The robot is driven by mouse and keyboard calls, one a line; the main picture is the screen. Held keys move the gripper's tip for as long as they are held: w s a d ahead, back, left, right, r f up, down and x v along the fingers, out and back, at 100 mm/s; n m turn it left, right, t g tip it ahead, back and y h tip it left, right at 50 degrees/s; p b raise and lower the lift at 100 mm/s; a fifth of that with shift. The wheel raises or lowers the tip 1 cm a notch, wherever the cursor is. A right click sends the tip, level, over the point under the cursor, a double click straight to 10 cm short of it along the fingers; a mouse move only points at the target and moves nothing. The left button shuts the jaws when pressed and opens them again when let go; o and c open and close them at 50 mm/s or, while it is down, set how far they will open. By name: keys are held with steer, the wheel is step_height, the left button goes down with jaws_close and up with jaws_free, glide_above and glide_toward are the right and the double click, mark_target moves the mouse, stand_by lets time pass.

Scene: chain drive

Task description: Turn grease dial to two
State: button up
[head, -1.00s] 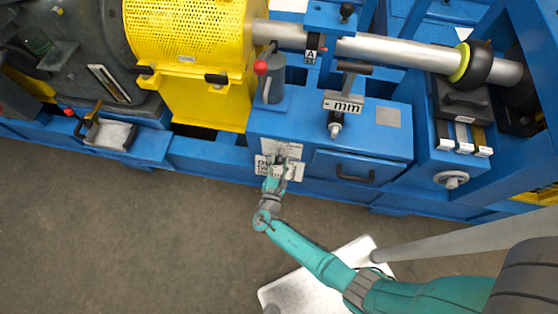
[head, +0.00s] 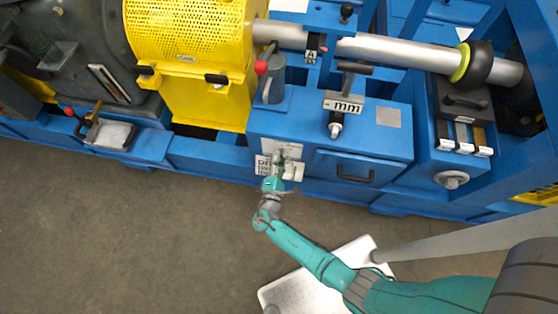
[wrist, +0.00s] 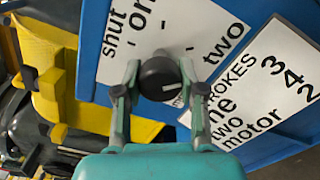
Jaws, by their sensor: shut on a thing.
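The grease dial (wrist: 160,77) is a round black knob on a white label plate (wrist: 120,65) marked shut, one and two in the wrist view. "Two" is to the right of the knob, and "shut" is at the upper left. My gripper (wrist: 156,84) has one finger on each side of the knob and is shut on it. A small pale mark shows on the knob's lower right side, but I cannot tell for sure which setting it points at. In the head view my gripper (head: 281,165) is at the blue cabinet's front and hides the dial.
A second white card (wrist: 265,85) with strokes and motor text is beside the dial plate. A drawer handle (head: 356,177) is on the cabinet to the right. A red-knobbed lever (head: 262,68) stands above. The floor (head: 120,240) in front is clear.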

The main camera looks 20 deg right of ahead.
steer(key=shift+m, duration=0.3)
steer(key=o, duration=1.1)
steer(key=shift+o, duration=0.2)
steer(key=v, duration=1.2)
